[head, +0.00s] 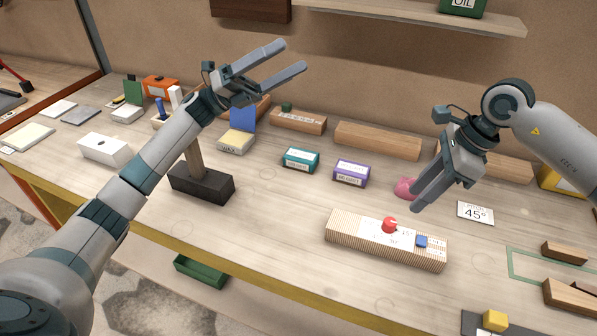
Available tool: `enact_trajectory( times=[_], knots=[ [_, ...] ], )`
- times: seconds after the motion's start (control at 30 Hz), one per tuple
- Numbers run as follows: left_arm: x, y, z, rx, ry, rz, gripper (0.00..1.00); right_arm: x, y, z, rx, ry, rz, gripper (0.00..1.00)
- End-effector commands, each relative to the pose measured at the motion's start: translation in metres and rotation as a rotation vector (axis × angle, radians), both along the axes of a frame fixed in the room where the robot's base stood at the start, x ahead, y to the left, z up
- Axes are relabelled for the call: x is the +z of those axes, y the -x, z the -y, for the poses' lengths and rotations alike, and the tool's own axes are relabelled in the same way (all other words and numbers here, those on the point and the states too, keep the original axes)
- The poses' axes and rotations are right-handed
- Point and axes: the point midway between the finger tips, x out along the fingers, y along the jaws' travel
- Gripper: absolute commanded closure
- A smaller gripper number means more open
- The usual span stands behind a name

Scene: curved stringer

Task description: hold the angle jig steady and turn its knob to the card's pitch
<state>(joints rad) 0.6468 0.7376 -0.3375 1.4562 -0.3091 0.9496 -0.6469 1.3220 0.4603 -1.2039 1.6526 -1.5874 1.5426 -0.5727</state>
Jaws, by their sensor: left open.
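The angle jig (342,238) is a long ribbed wooden block lying on the bench at the front right of centre. A red knob (389,225) stands on its white top plate, with a small blue piece (421,241) to the right. The plate's markings are too small to read. The white card (475,212) behind the jig, to its right, reads 45°. My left gripper (294,57) is open and empty, raised high at the back, far from the jig. My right gripper (417,197) hangs above and behind the jig, apart from it; its fingers overlap, so its opening is unclear.
A pink object (405,188) lies close behind my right gripper's fingers. Teal (300,159) and purple (351,172) boxes stand behind the jig. A dark mallet (202,184) stands left. Wood pieces (564,253) and a yellow cube (494,320) lie right. The bench left of the jig is clear.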

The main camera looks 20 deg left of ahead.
Motion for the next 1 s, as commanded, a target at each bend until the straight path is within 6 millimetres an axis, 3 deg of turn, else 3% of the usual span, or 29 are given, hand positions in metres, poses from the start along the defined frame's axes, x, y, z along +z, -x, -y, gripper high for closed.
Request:
enact_trajectory(
  times=[0.03, 0.2, 0.3, 0.37, 0.5, 0.7, 0.83, 1.0],
  knots=[
    [-0.01, 0.007, 0.023, -0.031, -0.06, 0.018, 0.25, 0.0, 0.0, 0.0, 0.0, 0.0, 0.0, 0.69],
    [-0.055, 0.034, 0.088, -0.128, -0.263, 0.09, 0.25, 0.0, 0.0, 0.0, 0.0, 0.0, 0.0, 0.69],
    [-0.089, 0.053, 0.117, -0.178, -0.399, 0.157, 0.25, 0.0, 0.0, 0.0, 0.0, 0.0, 0.0, 0.69],
    [-0.116, 0.063, 0.126, -0.194, -0.492, 0.217, 0.25, 0.0, 0.0, 0.0, 0.0, 0.0, 0.0, 0.69],
    [-0.182, 0.078, 0.122, -0.201, -0.711, 0.396, 0.25, 0.0, 0.0, 0.0, 0.0, 0.0, 0.0, 0.69],
    [-0.247, 0.09, 0.094, -0.215, -0.915, 0.61, 0.25, 0.0, 0.0, 0.0, 0.0, 0.0, 0.0, 0.69],
    [-0.269, 0.094, 0.081, -0.231, -0.985, 0.693, 0.25, 0.0, 0.0, 0.0, 0.0, 0.0, 0.0, 0.69],
    [-0.28, 0.097, 0.075, -0.24, -1.017, 0.735, 0.25, 0.0, 0.0, 0.0, 0.0, 0.0, 0.0, 0.69]
  ],
)
